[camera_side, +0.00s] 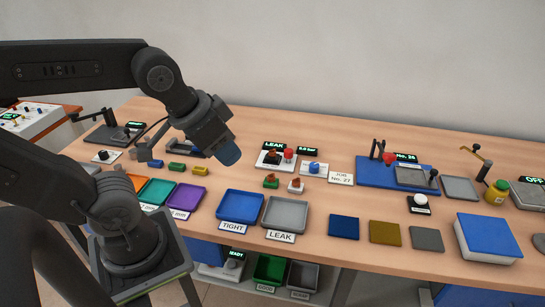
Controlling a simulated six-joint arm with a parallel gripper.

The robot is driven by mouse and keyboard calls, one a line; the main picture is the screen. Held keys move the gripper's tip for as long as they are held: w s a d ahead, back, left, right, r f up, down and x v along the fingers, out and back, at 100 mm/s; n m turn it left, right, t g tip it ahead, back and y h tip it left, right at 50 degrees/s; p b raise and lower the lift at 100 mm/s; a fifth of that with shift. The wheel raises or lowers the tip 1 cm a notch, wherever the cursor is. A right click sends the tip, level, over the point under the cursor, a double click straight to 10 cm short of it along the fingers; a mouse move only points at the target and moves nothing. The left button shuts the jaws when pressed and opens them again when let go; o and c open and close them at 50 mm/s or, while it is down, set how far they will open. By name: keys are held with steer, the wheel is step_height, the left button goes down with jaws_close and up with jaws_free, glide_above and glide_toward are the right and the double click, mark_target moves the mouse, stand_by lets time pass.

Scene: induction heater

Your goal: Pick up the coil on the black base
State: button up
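A small coppery coil on a black base (271,156) sits on the white-topped unit labelled LEAK, at the middle back of the table. A similar coppery piece on a green base (271,182) and one on a white base (296,186) stand on the table in front of it. My gripper (229,154) hangs in the air to the left of the black-based coil in the picture, apart from it. Its end shows as a dark blue block; I cannot make out separate fingers or tell whether it holds anything.
A red knob (289,153) sits right beside the black-based coil. A blue tray (240,207) marked TIGHT and a grey tray (285,214) marked LEAK lie in front. A blue fixture (368,174) stands to the right. Green and yellow blocks lie at left.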

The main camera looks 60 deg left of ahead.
steer(key=m+g+y, duration=0.5)
steer(key=m+g, duration=0.1)
steer(key=m, duration=1.2)
glide_above(272, 150)
steer(key=d, duration=0.6)
step_height(272, 150, down, 14)
steer(key=shift+h, duration=0.3)
steer(key=x, duration=1.3)
steer(key=shift+w+a+f, duration=0.25)
steer(key=shift+a, duration=0.1)
steer(key=shift+c, duration=0.4)
